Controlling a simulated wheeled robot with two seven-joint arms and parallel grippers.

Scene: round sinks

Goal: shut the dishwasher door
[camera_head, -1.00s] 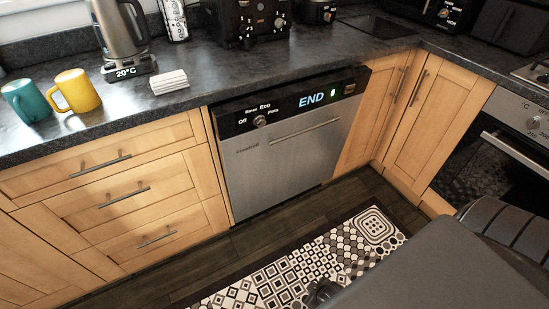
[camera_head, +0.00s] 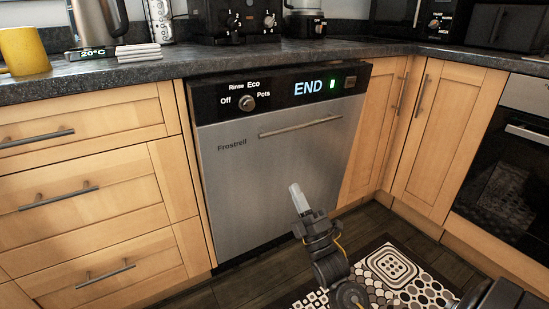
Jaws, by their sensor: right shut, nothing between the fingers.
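The dishwasher door (camera_head: 260,185) is a steel panel under the counter, with a black control strip (camera_head: 270,92) reading END above it and a bar handle (camera_head: 300,127) near its top. The door stands almost upright; its top seems to lean out slightly from the counter front, though I cannot tell exactly how far. My right gripper (camera_head: 295,190) is shut and empty, pointing up in front of the door's lower right part. I cannot tell whether it touches the door. My left gripper is out of view.
Wooden drawers (camera_head: 85,190) stand left of the dishwasher and cupboards (camera_head: 436,135) stand right. An oven (camera_head: 505,170) is at far right. A patterned rug (camera_head: 395,275) lies on the dark floor. A yellow mug (camera_head: 24,52) and a kettle (camera_head: 97,22) stand on the counter.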

